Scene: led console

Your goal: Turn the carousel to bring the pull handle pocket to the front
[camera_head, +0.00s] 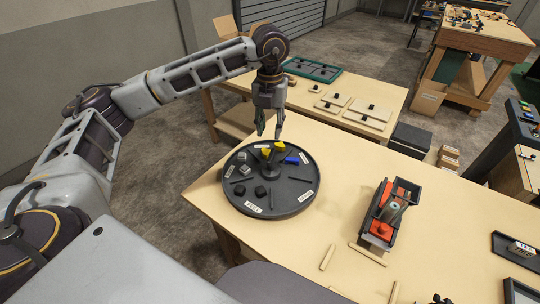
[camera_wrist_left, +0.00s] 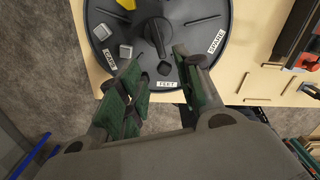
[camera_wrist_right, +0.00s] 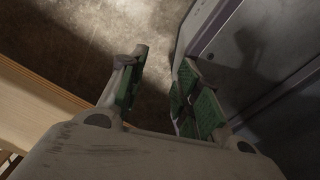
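The black round carousel (camera_head: 287,203) sits on the wooden table, with white pocket labels around its rim and a central hub (camera_head: 269,171). The FEET label (camera_head: 253,205) faces the front in the head view; SPARE (camera_head: 306,193) is at the right. Pockets hold yellow pieces (camera_head: 279,146), a blue piece (camera_head: 292,160), grey pieces (camera_head: 244,169) and black pieces (camera_head: 260,191). I cannot tell which pocket is the pull handle one. My left gripper (camera_head: 269,136) is open and empty above the carousel's far side. My right gripper (camera_wrist_right: 165,58) is open and empty, seen only in its wrist view.
A red and black device (camera_head: 388,213) stands right of the carousel, with wooden strips (camera_head: 327,257) nearby. A black tray (camera_head: 515,250) lies farther right. A second table (camera_head: 390,90) with panels is behind. The table between carousel and device is clear.

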